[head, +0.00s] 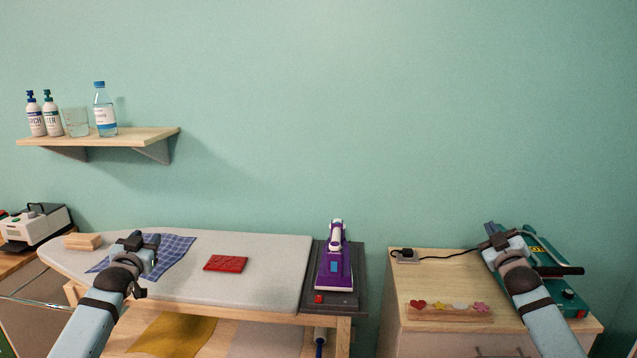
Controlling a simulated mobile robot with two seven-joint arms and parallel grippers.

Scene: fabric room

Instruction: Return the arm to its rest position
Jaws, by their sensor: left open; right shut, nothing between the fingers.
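My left gripper (146,241) is open and empty over the ironing board (275,262), in front of a blue checked cloth (176,252). My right gripper (492,232) is shut with nothing in it. It is over the wooden cabinet (400,300) on the right, in front of a green device (545,265) that it partly hides. Both arms reach up from the bottom edge of the head view.
A folded red cloth (226,263) lies on the board. A purple iron (334,265) stands on a dark rest (352,290) at its right end. A power socket (405,255) with a black cord and a strip of coloured shapes (449,311) are on the cabinet. A shelf (130,137) holds bottles.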

